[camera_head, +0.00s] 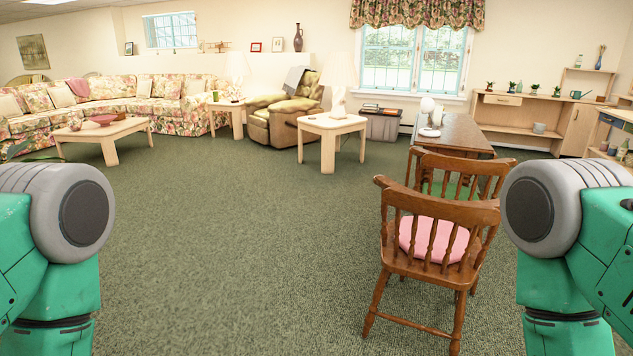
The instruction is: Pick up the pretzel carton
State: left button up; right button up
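No pretzel carton can be made out in the head view. My two green and grey arms show at the left and right edges, only in part. Neither gripper is in the picture. A brown wooden table (462,131) stands right of centre with a white lamp-like object on it; no carton can be told there.
Two wooden chairs, one with a pink cushion (433,240), stand close ahead at right. A light side table (333,124), recliner (287,117), coffee table (95,132) and floral sofa (130,100) stand farther back. Shelving (520,110) lines the right wall. The green carpet (230,240) is clear.

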aim_at(437, 115)
jog(key=i+j+u, duration=0.4)
jog(key=i, duration=0.45)
jog(key=i+u, duration=0.35)
jog(key=i, duration=0.45)
jog(key=i+l+z, duration=0.15)
jog(key=i+z, duration=0.15)
jog(key=i, duration=0.3)
jog(key=i+z, duration=0.3)
jog(key=i, duration=0.25)
jog(key=i+j+z, duration=0.15)
jog(key=i+z, duration=0.15)
jog(key=i, duration=0.3)
jog(key=i+j+z, duration=0.35)
jog(key=i, duration=0.2)
jog(key=i+l+z, duration=0.15)
jog(key=i+z, duration=0.15)
jog(key=i, duration=0.3)
jog(key=i+z, duration=0.3)
jog(key=i, duration=0.25)
jog(key=i+j+z, duration=0.15)
jog(key=i+z, duration=0.15)
jog(key=i, duration=0.3)
jog(key=i+j+z, duration=0.3)
jog(key=i, duration=0.25)
